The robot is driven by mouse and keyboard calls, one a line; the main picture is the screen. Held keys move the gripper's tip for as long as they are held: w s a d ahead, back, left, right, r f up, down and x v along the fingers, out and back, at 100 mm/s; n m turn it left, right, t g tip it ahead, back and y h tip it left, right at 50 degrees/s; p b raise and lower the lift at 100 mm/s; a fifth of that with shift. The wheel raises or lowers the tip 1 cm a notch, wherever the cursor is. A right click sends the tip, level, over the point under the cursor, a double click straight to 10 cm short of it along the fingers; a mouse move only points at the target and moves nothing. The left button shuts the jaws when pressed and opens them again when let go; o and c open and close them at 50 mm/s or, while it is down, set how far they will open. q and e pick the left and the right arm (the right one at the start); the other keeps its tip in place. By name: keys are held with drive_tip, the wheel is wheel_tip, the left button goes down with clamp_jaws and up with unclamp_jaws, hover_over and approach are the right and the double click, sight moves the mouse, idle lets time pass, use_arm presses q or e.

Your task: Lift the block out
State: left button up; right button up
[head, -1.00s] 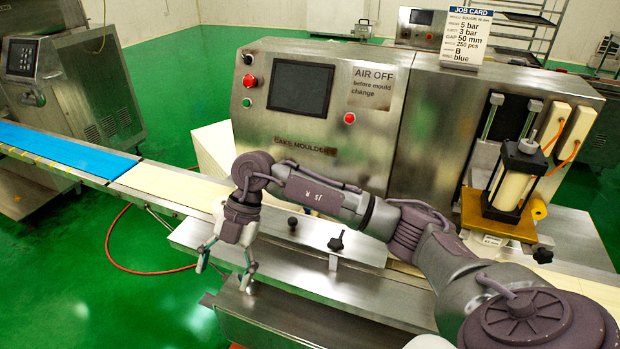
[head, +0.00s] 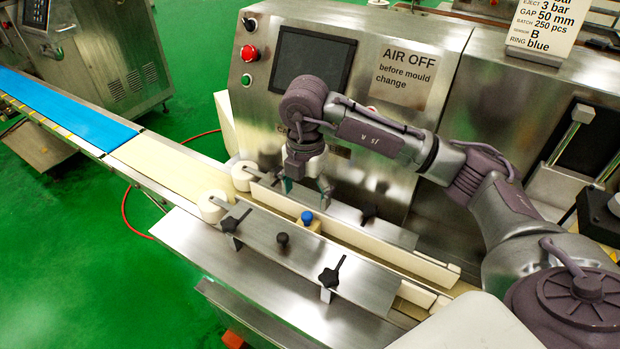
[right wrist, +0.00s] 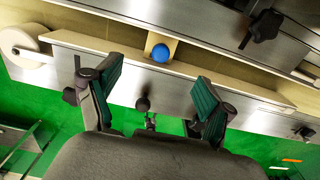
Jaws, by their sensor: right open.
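The block (head: 311,229) is small and cream-coloured with a blue knob (head: 307,216) on top. It sits in the channel between two guide rails. The right wrist view shows the block (right wrist: 171,43) and its round blue knob (right wrist: 160,53) just beyond the fingers, about midway between them. My right gripper (head: 306,190) is open and empty, over the far rail side behind the knob in the head view. Its green-padded fingers (right wrist: 158,75) are spread wide in the right wrist view, apart from the block. My left gripper is not in view.
Cream guide rails (head: 400,253) run along the channel. Black clamp knobs (head: 331,277) stand on the near steel plate (head: 275,258). White rollers (head: 212,206) stand at the channel's left end, beside the belt (head: 170,168). The machine's front panel (head: 385,60) rises behind my arm.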

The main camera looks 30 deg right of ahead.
sight(307, 224)
wheel_tip(307, 224, down, 6)
drive_tip(key=shift+d+r, duration=0.15)
drive_tip(key=shift+r, duration=0.1)
wheel_tip(307, 224, down, 5)
drive_tip(key=shift+r+p, duration=0.1)
drive_tip(key=shift+p, duration=0.4)
drive_tip(key=shift+f, duration=0.55)
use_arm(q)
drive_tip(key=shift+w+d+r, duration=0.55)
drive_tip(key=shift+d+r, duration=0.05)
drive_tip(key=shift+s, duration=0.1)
use_arm(e)
drive_tip(key=shift+c, duration=1)
drive_tip(key=shift+w, duration=0.1)
drive_tip(key=c, duration=1.2)
drive_tip(key=shift+r+p, duration=3.3)
drive_tip(key=shift+r, duration=1.25)
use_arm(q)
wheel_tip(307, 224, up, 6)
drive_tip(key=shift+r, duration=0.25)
